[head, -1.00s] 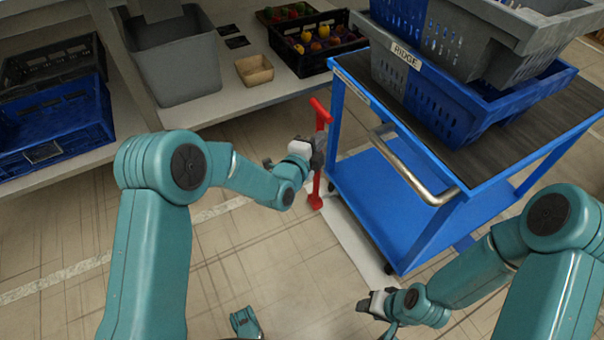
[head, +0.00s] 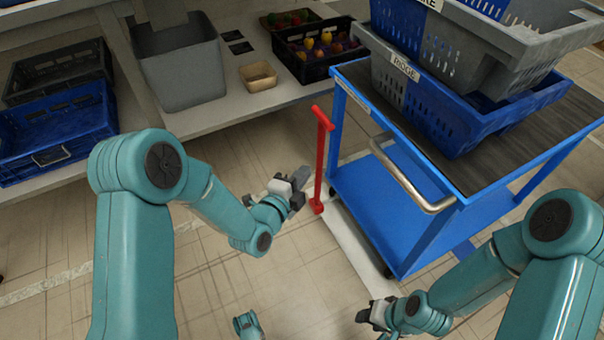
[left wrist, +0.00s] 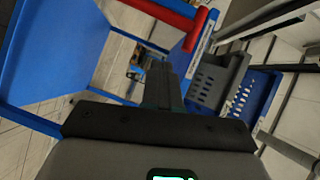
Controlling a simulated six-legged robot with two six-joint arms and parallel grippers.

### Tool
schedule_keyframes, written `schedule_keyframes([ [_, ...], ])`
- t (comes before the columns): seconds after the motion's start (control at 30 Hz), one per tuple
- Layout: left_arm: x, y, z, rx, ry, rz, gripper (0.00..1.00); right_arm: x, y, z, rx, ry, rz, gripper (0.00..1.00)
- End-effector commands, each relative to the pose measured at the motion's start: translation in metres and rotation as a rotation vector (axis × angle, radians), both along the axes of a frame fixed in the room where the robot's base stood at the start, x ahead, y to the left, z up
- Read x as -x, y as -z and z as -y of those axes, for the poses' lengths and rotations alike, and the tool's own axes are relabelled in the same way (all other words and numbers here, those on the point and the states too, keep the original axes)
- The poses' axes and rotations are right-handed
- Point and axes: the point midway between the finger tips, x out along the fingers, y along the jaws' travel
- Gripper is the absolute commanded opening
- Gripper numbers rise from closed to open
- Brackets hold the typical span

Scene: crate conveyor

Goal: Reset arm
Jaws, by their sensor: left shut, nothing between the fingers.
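My left gripper (head: 299,190) is shut and empty, just left of a red upright lever with a crossbar (head: 320,160). A small gap seems to lie between them in the head view. In the left wrist view my shut fingers (left wrist: 163,85) point forward with nothing between them, and the red bar (left wrist: 160,12) crosses the top. My right gripper (head: 371,312) is low over the floor in front of the cart; its fingers are too small and dark to tell open from shut.
A blue cart (head: 352,97) with a metal handle (head: 408,185) carries stacked grey and blue crates (head: 418,98) at right. A shelf (head: 205,112) behind holds a grey bin (head: 180,62), a small tan box (head: 258,77) and produce crates.

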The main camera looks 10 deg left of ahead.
Motion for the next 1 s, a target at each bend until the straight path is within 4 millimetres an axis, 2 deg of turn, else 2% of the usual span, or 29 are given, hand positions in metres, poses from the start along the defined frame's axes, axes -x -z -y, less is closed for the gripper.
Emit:
schedule_keyframes([
  [0.27,0.001,0.000,0.000,-0.001,-0.001,-0.001,0.00,0.000,0.000,0.000,0.000,0.000,0.000,0.43],
  [0.37,-0.001,0.008,-0.016,-0.001,-0.033,-0.017,0.00,0.000,0.000,0.000,0.000,0.000,0.000,0.43],
  [0.47,0.016,0.041,-0.044,0.004,-0.092,-0.132,0.00,0.000,0.000,0.000,0.000,0.000,0.000,0.43],
  [0.57,0.055,0.095,-0.063,0.156,-0.181,-0.439,0.00,0.000,0.000,0.000,0.000,0.000,0.001,0.43],
  [0.6,0.077,0.117,-0.067,0.256,-0.241,-0.589,0.00,0.000,0.000,0.000,0.000,0.000,0.001,0.43],
  [0.7,0.132,0.157,-0.071,0.507,-0.430,-0.931,0.00,0.000,0.000,0.000,0.000,0.000,0.001,0.43],
  [0.8,0.180,0.178,-0.068,0.716,-0.639,-1.191,0.00,0.000,0.000,0.000,0.000,0.000,0.001,0.43],
  [0.9,0.217,0.187,-0.062,0.875,-0.840,-1.373,0.00,0.000,0.000,0.000,0.000,0.000,0.001,0.43],
  [1.0,0.245,0.191,-0.058,1.003,-1.038,-1.501,0.00,0.000,0.000,0.000,0.000,0.000,0.001,0.43],
])
